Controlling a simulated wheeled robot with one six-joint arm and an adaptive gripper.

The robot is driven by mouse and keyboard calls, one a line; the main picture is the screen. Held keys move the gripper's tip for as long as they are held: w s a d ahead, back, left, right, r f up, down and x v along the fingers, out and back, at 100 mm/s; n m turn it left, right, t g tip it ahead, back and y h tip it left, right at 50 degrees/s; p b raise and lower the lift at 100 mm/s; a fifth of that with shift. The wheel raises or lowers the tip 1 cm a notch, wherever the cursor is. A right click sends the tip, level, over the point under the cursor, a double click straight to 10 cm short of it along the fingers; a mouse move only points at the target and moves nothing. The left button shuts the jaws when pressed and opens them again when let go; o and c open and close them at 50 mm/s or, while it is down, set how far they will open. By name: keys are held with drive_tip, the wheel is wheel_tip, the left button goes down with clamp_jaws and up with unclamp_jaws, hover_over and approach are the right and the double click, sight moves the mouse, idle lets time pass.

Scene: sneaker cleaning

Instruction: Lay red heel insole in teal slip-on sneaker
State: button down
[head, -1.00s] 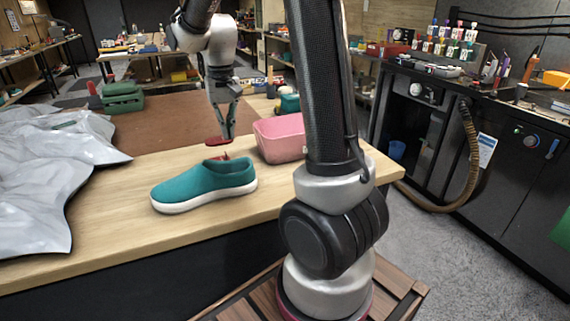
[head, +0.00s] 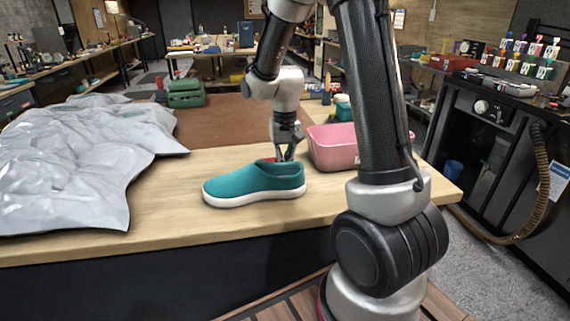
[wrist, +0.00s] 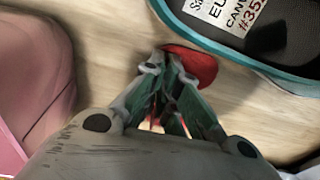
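The teal slip-on sneaker (head: 255,184), with a white sole, stands upright near the table's front edge, toe to the left. Its opening shows in the wrist view, with a dark, printed inside (wrist: 262,30). My gripper (head: 284,157) is low behind the sneaker's heel, pointing down. In the wrist view its fingertips (wrist: 170,62) are nearly together at the red heel insole (wrist: 204,66), which sticks out beside them over bare wood, outside the shoe. The fingers partly hide the insole. In the head view only a little red shows beside the fingertips, behind the shoe's rim.
A pink bin (head: 333,148) stands just right of my gripper and at the left of the wrist view. A crumpled grey sheet (head: 85,160) covers the table's left. A green case (head: 185,93) sits farther back. The wooden table (head: 160,220) is clear in front of the sneaker.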

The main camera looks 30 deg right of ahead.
drive_tip(key=shift+f, duration=0.1)
drive_tip(key=c, duration=1.6)
unclamp_jaws()
drive_tip(key=shift+c, duration=0.2)
